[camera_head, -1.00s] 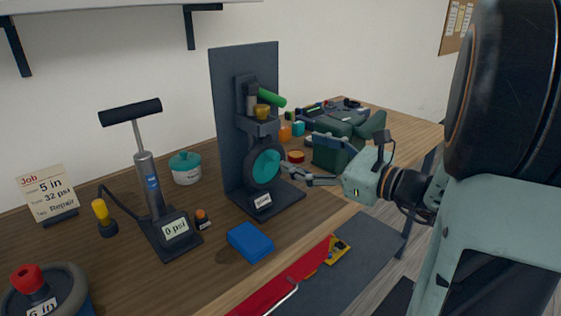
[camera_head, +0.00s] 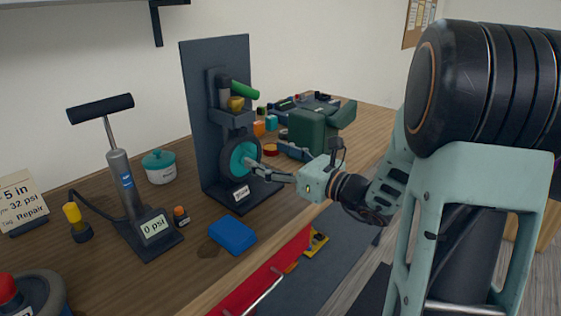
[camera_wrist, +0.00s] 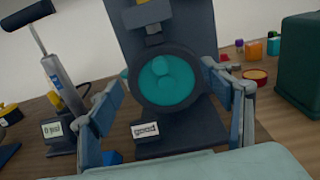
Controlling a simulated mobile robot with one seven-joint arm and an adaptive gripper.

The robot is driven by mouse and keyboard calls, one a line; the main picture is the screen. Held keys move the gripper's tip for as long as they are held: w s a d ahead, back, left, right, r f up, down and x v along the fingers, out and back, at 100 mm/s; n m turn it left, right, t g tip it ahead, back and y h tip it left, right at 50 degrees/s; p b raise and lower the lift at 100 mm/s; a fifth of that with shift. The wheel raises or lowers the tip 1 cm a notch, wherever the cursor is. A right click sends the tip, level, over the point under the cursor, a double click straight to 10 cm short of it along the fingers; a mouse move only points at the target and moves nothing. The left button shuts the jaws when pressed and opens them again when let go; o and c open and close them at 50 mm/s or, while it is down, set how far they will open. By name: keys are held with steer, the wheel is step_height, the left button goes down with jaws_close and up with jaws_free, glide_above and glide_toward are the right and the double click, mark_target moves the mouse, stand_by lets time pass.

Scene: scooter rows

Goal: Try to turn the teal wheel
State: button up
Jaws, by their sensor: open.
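The teal wheel (camera_head: 243,159) has a dark tyre and is mounted low on a dark upright stand (camera_head: 215,110) on the workbench. In the wrist view the teal wheel (camera_wrist: 166,79) faces the camera, with a raised teal hub in its middle. My gripper (camera_head: 262,171) is at the wheel's front right in the head view. In the wrist view my gripper (camera_wrist: 165,85) is open, its fingers spread to either side of the wheel. I cannot tell whether a finger touches the tyre. A small label plate (camera_wrist: 145,129) stands below the wheel.
A pump (camera_head: 128,190) reading 0 psi and a blue block (camera_head: 232,235) are left of the stand. A green machine (camera_head: 308,132) is close on the right. A red open drawer (camera_head: 265,275) juts out below the bench edge.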

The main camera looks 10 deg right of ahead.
mark_target(255, 149)
steer(key=shift+b+x, duration=0.3)
steer(key=shift+x, duration=2.25)
steer(key=shift+c, duration=0.4)
jaws_close()
steer(key=shift+s+a+f, duration=0.1)
steer(key=shift+a, duration=0.2)
steer(key=shift+d, duration=0.25)
stand_by(0.8)
steer(key=shift+o, duration=1.5)
jaws_free()
steer(key=shift+d, duration=0.15)
